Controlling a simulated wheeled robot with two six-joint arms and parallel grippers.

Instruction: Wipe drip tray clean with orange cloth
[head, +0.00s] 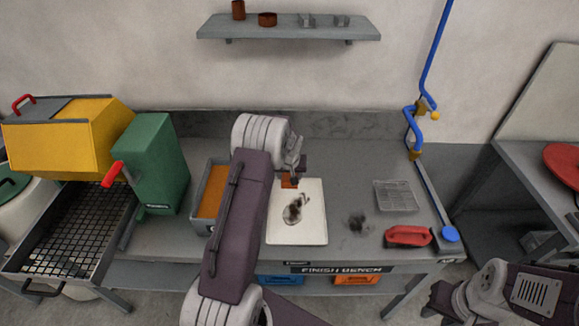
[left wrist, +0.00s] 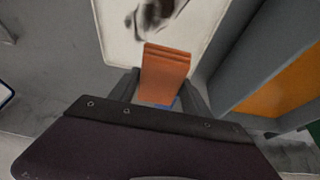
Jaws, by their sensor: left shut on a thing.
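The drip tray (head: 312,228) is a flat white tray on the bench, with a dark smudge (head: 293,213) near its middle. It also shows at the top of the left wrist view (left wrist: 117,40). My left gripper (head: 292,178) is over the tray's far edge and is shut on the folded orange cloth (left wrist: 165,72). A bit of the cloth shows below the gripper in the head view (head: 288,183). I cannot tell whether the cloth touches the tray.
A grey bin with an orange inside (head: 213,190) stands left of the tray. Right of it are a dark smear (head: 357,222), a wire rack (head: 396,196) and a red-handled tool (head: 408,236). A green box (head: 160,165) stands further left.

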